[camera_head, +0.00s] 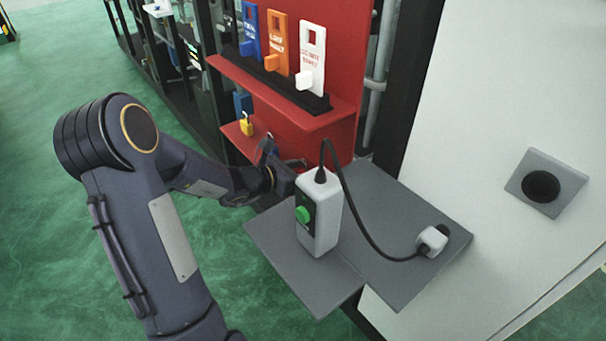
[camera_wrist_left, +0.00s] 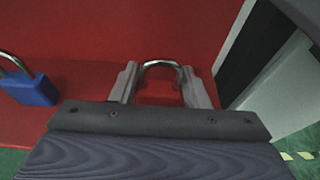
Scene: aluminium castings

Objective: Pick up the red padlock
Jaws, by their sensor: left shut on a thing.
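The red padlock (camera_wrist_left: 158,93) shows in the left wrist view, with its metal shackle arched above a red body against the red board. My left gripper (camera_wrist_left: 160,88) has a finger on each side of it and is shut on it. In the head view my left gripper (camera_head: 283,162) is at the lower red shelf, behind the grey-white box, and the red padlock cannot be made out there. The right gripper is not in view.
A blue padlock (camera_wrist_left: 30,90) is left of the gripper. A yellow padlock (camera_head: 246,128) is on the lower red shelf. A grey-white box with a green button (camera_head: 324,222) stands on the grey shelf (camera_head: 300,285), its black cable running to a plug (camera_head: 432,240). Tags (camera_head: 278,45) stand above.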

